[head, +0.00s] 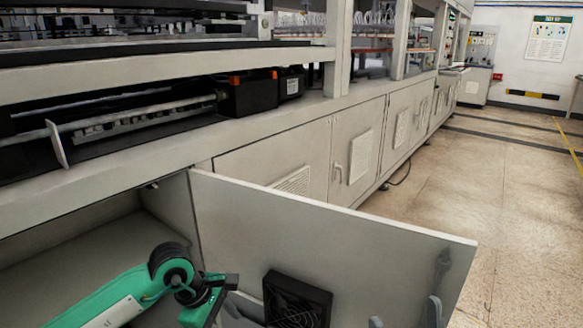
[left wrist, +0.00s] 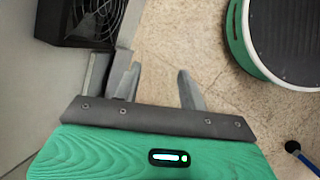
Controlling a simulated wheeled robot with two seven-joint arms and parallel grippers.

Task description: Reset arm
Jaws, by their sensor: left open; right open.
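A grey cabinet door (head: 300,225) stands swung open in the head view, with a black fan unit (head: 297,300) on its inner face. My left arm, green with black joints, enters from the lower left in front of the open cabinet. The left gripper (left wrist: 158,88) shows in the left wrist view, open and empty, with its fingers spread near the fan unit (left wrist: 90,22) and over the floor. Two grey fingertips of my right gripper (head: 404,316) show at the bottom edge of the head view, apart, in front of the door. The rest of that gripper is cut off.
The open cabinet interior (head: 85,255) is at lower left, below a long machine bench. Closed cabinet doors (head: 358,140) run along the bench. The tiled floor (head: 510,190) at right is free. A blue-tipped dark rod (left wrist: 293,147) lies at the left wrist view's right edge.

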